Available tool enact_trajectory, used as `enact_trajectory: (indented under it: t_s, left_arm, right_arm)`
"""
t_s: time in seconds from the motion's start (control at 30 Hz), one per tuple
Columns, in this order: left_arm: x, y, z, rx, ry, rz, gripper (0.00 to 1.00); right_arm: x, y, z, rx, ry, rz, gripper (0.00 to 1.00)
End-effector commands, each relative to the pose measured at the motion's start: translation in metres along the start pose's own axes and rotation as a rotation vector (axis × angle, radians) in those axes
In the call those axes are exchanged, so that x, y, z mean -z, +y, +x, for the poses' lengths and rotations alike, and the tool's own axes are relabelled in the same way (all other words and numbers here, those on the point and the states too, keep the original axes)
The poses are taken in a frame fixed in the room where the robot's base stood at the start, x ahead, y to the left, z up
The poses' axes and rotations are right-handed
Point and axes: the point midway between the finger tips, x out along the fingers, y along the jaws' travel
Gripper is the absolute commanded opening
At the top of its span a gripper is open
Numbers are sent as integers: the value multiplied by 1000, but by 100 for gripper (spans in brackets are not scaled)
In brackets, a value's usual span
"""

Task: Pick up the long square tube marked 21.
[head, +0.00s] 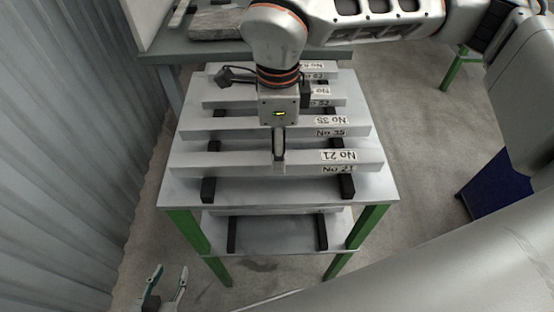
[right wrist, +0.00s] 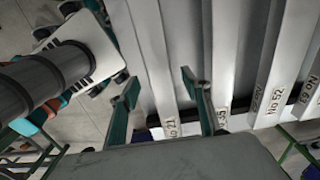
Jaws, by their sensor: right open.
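The long square tube marked 21 (head: 220,157) is light grey and lies crosswise nearest the front of the table, its label towards the right end. It also shows in the right wrist view (right wrist: 153,60), running away between the fingers. My right gripper (head: 279,160) is at the tube's middle in the head view, seen edge-on. In the right wrist view its two green fingers (right wrist: 164,97) stand apart, one on each side of the tube, not closed on it. How deep they reach is unclear. My left gripper (head: 170,280) is open and empty at the lower left, away from the table.
The tube marked 35 (head: 220,124) lies parallel behind, with several more tubes beyond. They rest on black battens (head: 208,190) on the grey tabletop (head: 378,190). A lower shelf (head: 280,235) is below. A corrugated wall (head: 70,150) stands left; a blue object (head: 495,185) stands right.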

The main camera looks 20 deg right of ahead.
Motion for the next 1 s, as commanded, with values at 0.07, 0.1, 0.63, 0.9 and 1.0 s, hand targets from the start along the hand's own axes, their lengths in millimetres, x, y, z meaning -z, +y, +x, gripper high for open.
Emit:
enact_trajectory:
  t_s: [0.07, 0.1, 0.63, 0.9, 1.0]
  left_arm:
    - [3, -1, -1, 0, 2, 0, 40]
    - [3, 0, -1, 0, 1, 1, 40]
    - [4, -1, -1, 1, 4, 1, 40]
    - [5, -1, -1, 1, 4, 1, 40]
    - [5, -1, -1, 1, 5, 1, 40]
  right_arm:
    - [-1, 2, 12, -4, 1, 0, 47]
    - [-1, 1, 18, -2, 0, 1, 47]
    - [-1, 1, 32, 0, -1, 0, 13]
    - [-2, 0, 31, 1, -3, 0, 0]
    - [-2, 0, 30, 1, -3, 0, 0]
